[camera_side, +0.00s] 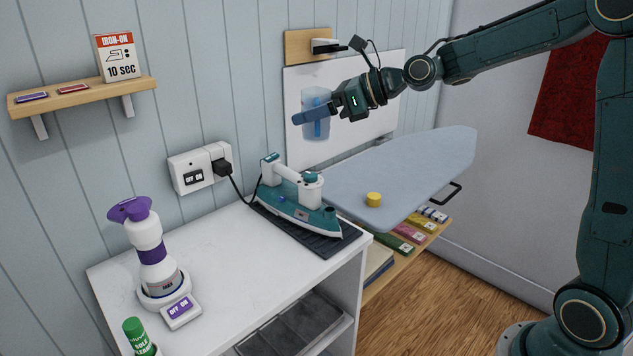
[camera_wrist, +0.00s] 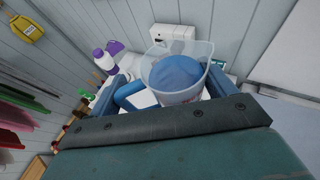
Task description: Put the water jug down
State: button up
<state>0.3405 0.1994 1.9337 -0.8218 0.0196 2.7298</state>
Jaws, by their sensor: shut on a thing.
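The water jug (camera_side: 316,98) is a clear, blue-tinted vessel in the air in the side view, in front of the white wall panel and above the iron. It looks roughly upright. My gripper (camera_side: 317,113) is shut on it, with a blue finger across its side. In the wrist view the jug (camera_wrist: 202,52) shows its clear rim and something blue inside, and sits between my gripper's fingers (camera_wrist: 170,88). Part of the jug is hidden behind my gripper there.
A teal iron (camera_side: 290,205) rests on a dark mat on the white cabinet top (camera_side: 235,260). A white-purple spray bottle (camera_side: 152,250) and green-capped bottle (camera_side: 137,338) stand left. The ironing board (camera_side: 430,160) holds a yellow cylinder (camera_side: 374,200). The cabinet top's middle is clear.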

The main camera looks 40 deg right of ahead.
jog(key=w+a+n+g+y, duration=0.3)
jog(key=a+n, duration=0.1)
jog(key=a, duration=0.9)
jog(key=f, duration=0.5)
jog(key=shift+s+a+f, duration=0.1)
jog(key=shift+a+f, duration=0.1)
jog(key=shift+a, duration=0.05)
notch_tip(320, 180, down, 20)
dwell(0.4)
jog(key=shift+f, duration=0.15)
jog(key=o, duration=1)
jog(key=shift+s+d, duration=0.1)
